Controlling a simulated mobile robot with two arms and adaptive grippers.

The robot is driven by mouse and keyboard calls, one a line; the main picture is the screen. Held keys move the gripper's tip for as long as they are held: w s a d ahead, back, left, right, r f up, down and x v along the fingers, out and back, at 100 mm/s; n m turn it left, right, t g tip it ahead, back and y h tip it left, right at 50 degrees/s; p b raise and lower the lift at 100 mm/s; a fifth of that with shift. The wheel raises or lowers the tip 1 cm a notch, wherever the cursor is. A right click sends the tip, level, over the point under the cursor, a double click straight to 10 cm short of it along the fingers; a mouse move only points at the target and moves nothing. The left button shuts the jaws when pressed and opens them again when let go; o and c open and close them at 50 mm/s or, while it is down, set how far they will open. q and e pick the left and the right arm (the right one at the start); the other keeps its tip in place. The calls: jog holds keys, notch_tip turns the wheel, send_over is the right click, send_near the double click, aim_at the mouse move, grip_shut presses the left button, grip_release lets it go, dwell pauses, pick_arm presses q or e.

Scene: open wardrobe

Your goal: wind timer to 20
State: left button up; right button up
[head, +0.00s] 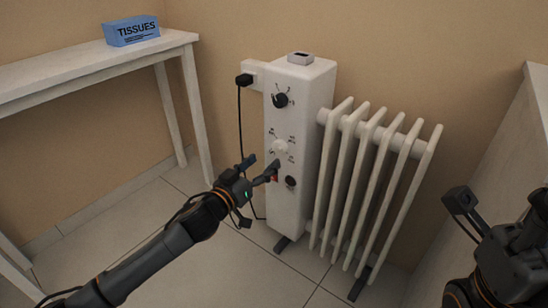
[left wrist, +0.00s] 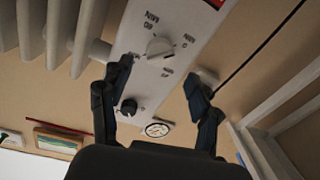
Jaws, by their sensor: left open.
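The white timer dial (head: 280,147) sits mid-panel on the front of a white oil heater (head: 312,85), with marks printed around it. It also shows in the left wrist view (left wrist: 160,47), where the panel appears upside down with "MIN" labels. My left gripper (head: 262,165) is open in front of the panel, just below and left of the dial. In the left wrist view its fingers (left wrist: 161,80) are apart and empty, with the dial beyond the gap between them. Which number the dial points to is too small to read. My right gripper (head: 462,200) is at the right edge, away from the heater.
A black knob (head: 280,100) is above the dial; a red switch (head: 273,178) and a dark round part (head: 291,182) are below. White fins (head: 375,170) stand at right. A black cord (head: 239,125) hangs left. A white table (head: 90,62) holds a tissue box (head: 131,30).

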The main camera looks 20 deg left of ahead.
aim_at(275, 152)
pick_arm(q)
jog(key=shift+b+x, duration=0.95)
jog(key=shift+x, duration=2.15)
jog(key=c, duration=1.2)
